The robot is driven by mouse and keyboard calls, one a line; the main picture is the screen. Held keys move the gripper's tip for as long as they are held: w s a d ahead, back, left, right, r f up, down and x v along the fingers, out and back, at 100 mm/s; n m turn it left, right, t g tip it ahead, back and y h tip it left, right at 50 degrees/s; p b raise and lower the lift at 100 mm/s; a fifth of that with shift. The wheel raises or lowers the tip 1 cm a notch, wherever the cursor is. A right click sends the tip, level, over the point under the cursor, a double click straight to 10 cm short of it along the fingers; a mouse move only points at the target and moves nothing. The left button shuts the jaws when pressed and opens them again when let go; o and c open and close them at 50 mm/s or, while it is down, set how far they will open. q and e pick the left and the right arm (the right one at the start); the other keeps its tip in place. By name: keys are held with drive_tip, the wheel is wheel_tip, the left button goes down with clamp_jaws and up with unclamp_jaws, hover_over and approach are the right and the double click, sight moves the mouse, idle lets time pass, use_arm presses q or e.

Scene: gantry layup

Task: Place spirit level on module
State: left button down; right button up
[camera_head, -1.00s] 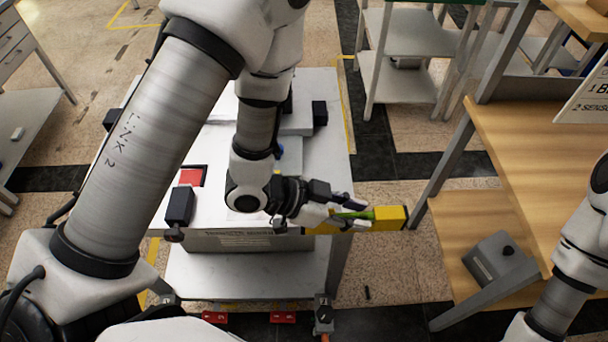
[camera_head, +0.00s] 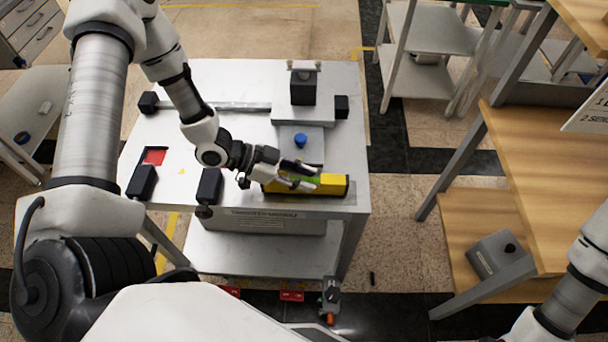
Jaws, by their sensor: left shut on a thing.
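The spirit level (camera_head: 333,184) is a yellow bar with a green part near its middle, lying roughly level and lengthwise left to right. The level is at the front right of the white-topped module table (camera_head: 235,85), over a grey strip along the front edge. I cannot tell whether it touches the surface. A label (camera_head: 264,217) is on the front below the top, too small to read surely. My right gripper is out of view.
Black blocks (camera_head: 209,186) stand along the table's edges. A raised plate with a black block (camera_head: 303,87) and a blue knob (camera_head: 300,140) are behind the level. A wooden bench (camera_head: 535,170) stands at right, across a floor gap.

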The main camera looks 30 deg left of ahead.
use_arm(q)
drive_tip(key=shift+w+d+f, duration=0.1)
drive_tip(key=shift+w+f, duration=0.05)
drive_tip(key=shift+f, duration=0.35)
drive_tip(key=c, duration=1)
unclamp_jaws()
drive_tip(key=shift+s, duration=0.2)
drive_tip(key=shift+c, duration=0.2)
drive_tip(key=shift+o, duration=1.1)
drive_tip(key=shift+w+f, duration=0.1)
